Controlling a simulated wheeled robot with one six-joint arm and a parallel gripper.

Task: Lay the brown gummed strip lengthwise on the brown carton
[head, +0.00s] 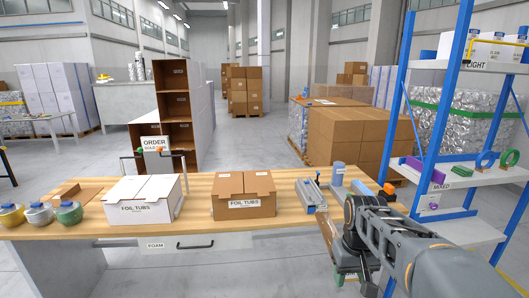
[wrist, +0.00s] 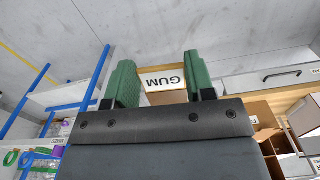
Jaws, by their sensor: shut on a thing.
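The brown carton (head: 230,207), labelled FOIL TUBS, stands on the wooden table near its middle, with its top flaps closed and a seam between them. My gripper (wrist: 160,80) has green fingers and is shut on a brown strip with a white GUM label (wrist: 165,77), seen upside down in the wrist view. In the head view my gripper (head: 346,277) is low at the right, in front of the table's front edge, largely hidden by my arm.
A white carton (head: 140,203) stands left of the brown one. Several jars (head: 38,215) are at the table's left end. A grey metal device (head: 312,196) and a blue cylinder (head: 338,173) stand right of the carton. A blue-framed shelf (head: 455,190) stands at the right.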

